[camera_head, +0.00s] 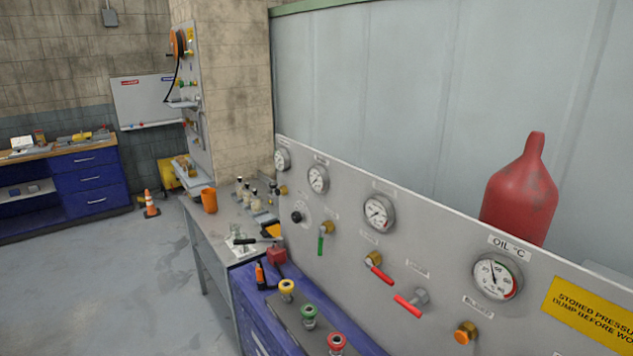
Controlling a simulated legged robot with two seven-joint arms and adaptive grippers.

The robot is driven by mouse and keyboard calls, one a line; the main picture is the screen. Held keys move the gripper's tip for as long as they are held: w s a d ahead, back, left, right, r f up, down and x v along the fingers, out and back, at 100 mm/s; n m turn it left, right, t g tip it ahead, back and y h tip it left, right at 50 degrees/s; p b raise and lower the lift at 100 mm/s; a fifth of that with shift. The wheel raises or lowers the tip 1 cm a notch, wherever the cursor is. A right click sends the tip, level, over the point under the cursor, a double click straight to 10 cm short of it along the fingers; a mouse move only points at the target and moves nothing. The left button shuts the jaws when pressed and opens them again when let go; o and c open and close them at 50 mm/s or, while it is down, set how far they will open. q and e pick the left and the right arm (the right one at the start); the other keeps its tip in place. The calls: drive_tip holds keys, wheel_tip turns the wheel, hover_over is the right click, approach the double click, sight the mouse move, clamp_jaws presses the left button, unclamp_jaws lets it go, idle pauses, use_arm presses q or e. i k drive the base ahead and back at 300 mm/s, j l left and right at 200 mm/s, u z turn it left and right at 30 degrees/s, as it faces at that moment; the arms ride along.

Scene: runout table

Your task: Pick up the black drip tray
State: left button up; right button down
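I cannot pick out the black drip tray with certainty. A small dark flat shape (264,217) lies on the grey workbench (215,231) against the gauge panel, partly hidden among small bottles; it is too small to identify. A thin black item (258,240) lies nearer on the same bench, and I cannot tell what it is. Neither of my grippers is in view.
The gauge panel (450,255) with valve handles fills the right. A blue cabinet (262,318) with yellow, green and red fittings stands in front. An orange cup (209,200) is on the workbench. The floor (120,290) at left is open, with an orange cone (150,204) farther back.

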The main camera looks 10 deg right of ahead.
sight(272, 229)
drive_tip(key=z, duration=0.55)
drive_tip(key=i+j+z, duration=0.2)
drive_tip(key=j+z, duration=0.3)
drive_tip(key=i+j+z, duration=0.15)
drive_tip(key=j+z, duration=0.2)
drive_tip(key=z, duration=0.15)
drive_tip(key=j+z, duration=0.45)
